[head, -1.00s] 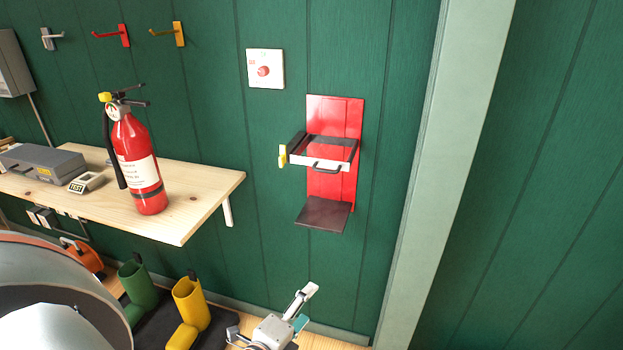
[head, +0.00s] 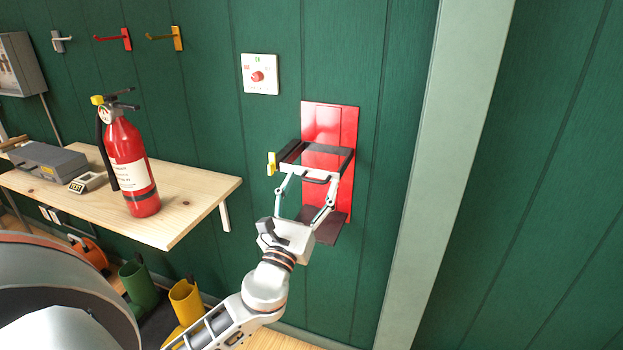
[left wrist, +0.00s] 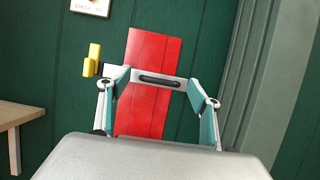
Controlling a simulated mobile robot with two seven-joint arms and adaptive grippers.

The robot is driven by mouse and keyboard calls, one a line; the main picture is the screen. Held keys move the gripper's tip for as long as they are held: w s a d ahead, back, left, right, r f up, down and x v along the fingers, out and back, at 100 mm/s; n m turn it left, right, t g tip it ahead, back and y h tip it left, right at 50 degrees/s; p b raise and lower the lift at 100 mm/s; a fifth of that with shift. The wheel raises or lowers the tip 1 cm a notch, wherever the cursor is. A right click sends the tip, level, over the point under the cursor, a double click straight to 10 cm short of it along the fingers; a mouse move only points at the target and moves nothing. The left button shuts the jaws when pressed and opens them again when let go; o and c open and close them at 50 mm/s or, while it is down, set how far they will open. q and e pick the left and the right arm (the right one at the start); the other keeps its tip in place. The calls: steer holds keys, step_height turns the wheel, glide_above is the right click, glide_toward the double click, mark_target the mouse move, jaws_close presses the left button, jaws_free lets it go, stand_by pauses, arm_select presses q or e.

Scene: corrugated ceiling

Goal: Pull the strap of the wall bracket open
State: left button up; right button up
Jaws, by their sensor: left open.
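The red wall bracket (head: 328,130) hangs on the green wall, with a dark shelf (head: 325,236) at its foot. Its white strap (head: 293,167) runs across the front and is closed, with a dark handle (head: 316,180) in the middle. A yellow tab (head: 271,163) is at the strap's left end. My left gripper (head: 307,184) is open in front of the strap, its fingers spread to either side of the handle. In the left wrist view the handle (left wrist: 160,81) lies between the fingers; whether they touch the strap I cannot tell. My right gripper is not in view.
A wooden shelf (head: 190,205) to the left carries a red fire extinguisher (head: 135,170). A white panel with a red knob (head: 259,75) is above left of the bracket. A pale green post (head: 425,170) stands to the right. Boots (head: 138,285) are on the floor.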

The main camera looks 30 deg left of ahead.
arm_select(q)
steer(key=shift+x, duration=0.85)
steer(key=shift+f, duration=0.1)
steer(key=c, duration=1.6)
